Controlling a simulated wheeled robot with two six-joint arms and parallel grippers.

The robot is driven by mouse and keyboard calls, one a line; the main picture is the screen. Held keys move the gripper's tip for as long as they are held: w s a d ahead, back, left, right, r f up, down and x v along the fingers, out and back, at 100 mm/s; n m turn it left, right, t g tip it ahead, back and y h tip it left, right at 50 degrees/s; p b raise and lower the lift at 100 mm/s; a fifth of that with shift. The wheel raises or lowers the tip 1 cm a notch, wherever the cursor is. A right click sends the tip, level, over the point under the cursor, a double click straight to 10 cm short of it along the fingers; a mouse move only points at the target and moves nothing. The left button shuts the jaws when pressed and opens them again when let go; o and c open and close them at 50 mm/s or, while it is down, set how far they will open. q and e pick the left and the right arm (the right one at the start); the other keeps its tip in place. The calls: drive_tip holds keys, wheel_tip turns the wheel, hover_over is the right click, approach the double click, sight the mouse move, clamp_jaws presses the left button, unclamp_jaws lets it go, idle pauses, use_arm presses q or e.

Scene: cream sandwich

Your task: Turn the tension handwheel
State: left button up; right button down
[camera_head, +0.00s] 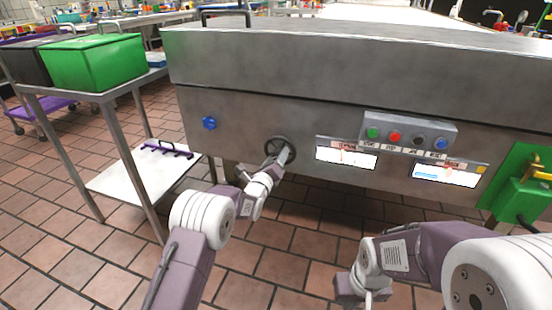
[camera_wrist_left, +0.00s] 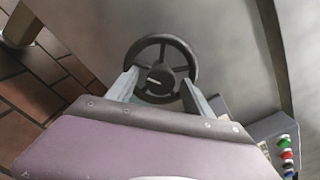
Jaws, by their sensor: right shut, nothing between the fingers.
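The dark round handwheel (camera_head: 279,148) with spokes is on the front panel of the grey steel machine (camera_head: 260,115). In the left wrist view the handwheel (camera_wrist_left: 162,48) shows its rim, spokes and hub face on. My left gripper (camera_head: 283,158) is at the wheel. Its two fingers (camera_wrist_left: 161,82) are wide apart, at the lower left and lower right of the rim. Whether they touch the rim is unclear. My right gripper (camera_head: 362,292) is shut and empty, low in the head view, away from the machine.
A box with coloured buttons (camera_head: 408,135) sits right of the wheel, above two labelled screens (camera_head: 346,158). A blue knob (camera_head: 209,123) is to its left. A green bracket (camera_head: 520,185) is at far right. A steel cart (camera_head: 90,92) with a green bin (camera_head: 95,62) stands left.

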use_arm(q)
drive_tip(key=shift+r, duration=0.1)
drive_tip(key=shift+s+a, duration=0.15)
drive_tip(key=shift+s, duration=0.1)
drive_tip(key=shift+s+a+r+p, duration=0.1)
drive_tip(key=shift+s+a+p, duration=0.05)
drive_tip(key=shift+s+p, duration=0.4)
drive_tip(key=b+v, duration=0.7)
drive_tip(key=shift+s, duration=0.15)
